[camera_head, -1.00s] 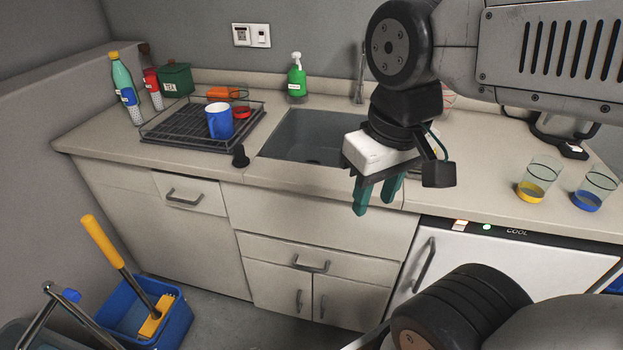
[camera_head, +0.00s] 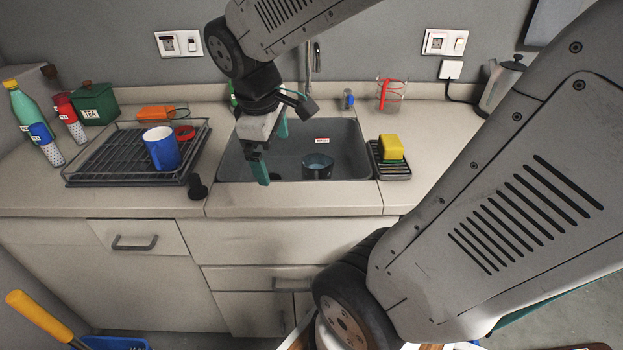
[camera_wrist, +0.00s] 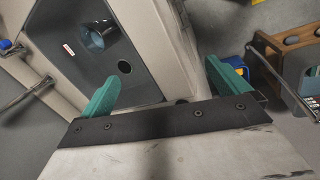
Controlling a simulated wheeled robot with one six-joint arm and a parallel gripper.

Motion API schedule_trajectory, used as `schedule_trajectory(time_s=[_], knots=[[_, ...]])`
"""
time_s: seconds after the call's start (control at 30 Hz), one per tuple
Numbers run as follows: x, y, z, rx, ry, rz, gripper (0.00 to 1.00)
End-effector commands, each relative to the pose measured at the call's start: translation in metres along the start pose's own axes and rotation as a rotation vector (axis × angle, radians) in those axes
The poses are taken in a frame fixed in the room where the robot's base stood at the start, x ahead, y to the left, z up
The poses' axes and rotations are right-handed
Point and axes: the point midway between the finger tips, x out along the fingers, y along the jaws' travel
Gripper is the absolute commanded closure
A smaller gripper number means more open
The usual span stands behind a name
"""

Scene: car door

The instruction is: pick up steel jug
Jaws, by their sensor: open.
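A small round steel vessel, which looks like the steel jug (camera_head: 317,165), stands in the sink (camera_head: 233,165), right of the gripper in the head view. It also shows in the wrist view as a grey jug (camera_wrist: 92,40) inside the sink, near the top left. My gripper (camera_head: 273,152) is open and empty, with teal fingers apart over the left part of the sink. In the wrist view, the gap between the fingers (camera_wrist: 163,84) shows sink and counter edge. The jug is apart from both fingers. Its handle is not clear.
A dish rack (camera_head: 100,160) with a blue mug (camera_head: 161,148) stands left of the sink. A yellow sponge (camera_head: 390,147) sits on a small rack at right. A faucet (camera_head: 308,62) rises behind the sink. A corded kettle (camera_head: 502,85) stands at back right.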

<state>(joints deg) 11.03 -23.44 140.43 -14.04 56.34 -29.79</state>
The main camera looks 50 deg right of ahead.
Motion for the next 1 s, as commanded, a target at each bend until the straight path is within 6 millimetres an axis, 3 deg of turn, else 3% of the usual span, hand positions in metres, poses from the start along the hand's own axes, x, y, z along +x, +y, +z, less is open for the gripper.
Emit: schedule_trajectory(time_s=[0.03,0.2,0.4,0.6,1.0], knots=[[0.018,0.022,-0.004,-0.083,-0.033,0.014,0.0],[0.077,0.094,-0.013,-0.443,-0.112,0.061,0.0],[0.158,0.158,-0.009,-0.863,-0.177,0.053,0.0],[0.213,0.187,0.001,-1.134,-0.192,0.029,0.0],[0.26,0.198,0.008,-1.22,-0.192,0.021,0.0]])
